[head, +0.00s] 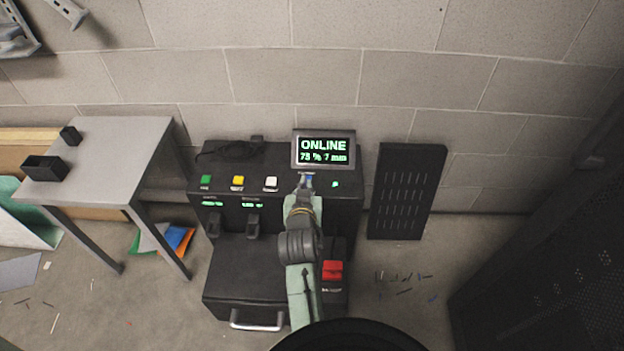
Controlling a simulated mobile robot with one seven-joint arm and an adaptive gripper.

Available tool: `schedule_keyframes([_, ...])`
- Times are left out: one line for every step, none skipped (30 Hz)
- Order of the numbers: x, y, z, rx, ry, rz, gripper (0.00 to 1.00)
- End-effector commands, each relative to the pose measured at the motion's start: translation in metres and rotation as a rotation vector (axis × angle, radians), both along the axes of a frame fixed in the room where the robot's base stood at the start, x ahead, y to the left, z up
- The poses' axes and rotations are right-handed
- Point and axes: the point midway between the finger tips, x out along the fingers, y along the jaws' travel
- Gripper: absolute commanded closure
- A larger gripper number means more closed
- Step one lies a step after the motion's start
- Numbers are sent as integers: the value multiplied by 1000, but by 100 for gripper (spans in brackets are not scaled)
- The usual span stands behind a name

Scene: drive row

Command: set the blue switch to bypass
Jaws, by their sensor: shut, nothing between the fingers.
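The blue switch (308,180) shows as a small blue patch on the black drive unit (230,229), just below the display. My gripper (304,182) is shut and empty, right at the blue switch and covering most of it. I cannot tell whether it touches the switch or which position the switch is in. The display (325,149) reads "ONLINE" with "73 %" and a minutes figure in green below. My arm hides the middle of the unit's front.
Green (206,181), yellow (238,182) and white (271,183) buttons sit left of my gripper. A red switch (332,270) is lower right. A grey table (105,135) stands left; a dark perforated panel (405,190) leans on the wall at right.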

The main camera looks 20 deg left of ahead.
Motion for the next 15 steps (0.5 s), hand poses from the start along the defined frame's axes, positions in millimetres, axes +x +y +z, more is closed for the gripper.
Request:
schedule_keyframes([0, 0, 0, 1, -1, 1, 100])
schedule_keyframes([0, 0, 0, 1, -1, 1, 100])
schedule_keyframes([0, 1, 0, 1, -1, 1, 100])
schedule_keyframes([1, 1, 0, 1, -1, 1, 100])
schedule_keyframes([2, 1, 0, 1, -2, 1, 100])
schedule_keyframes([4, 2, -1, 1, -2, 1, 100])
schedule_keyframes([7, 3, -2, 1, -1, 1, 100])
schedule_keyframes([9, 4, -3, -1, 0, 1, 100])
schedule_keyframes([14, 5, -4, 0, -1, 2, 100])
schedule_keyframes([19, 7, -6, 0, -1, 2, 100])
schedule_keyframes([24, 8, -8, 1, -2, 2, 100])
schedule_keyframes([31, 10, -10, 0, -2, 2, 100])
schedule_keyframes([36, 12, -13, 0, -1, 1, 100])
schedule_keyframes([42, 13, -15, 0, -2, 1, 100])
schedule_keyframes([51, 15, -18, 1, -2, 1, 100])
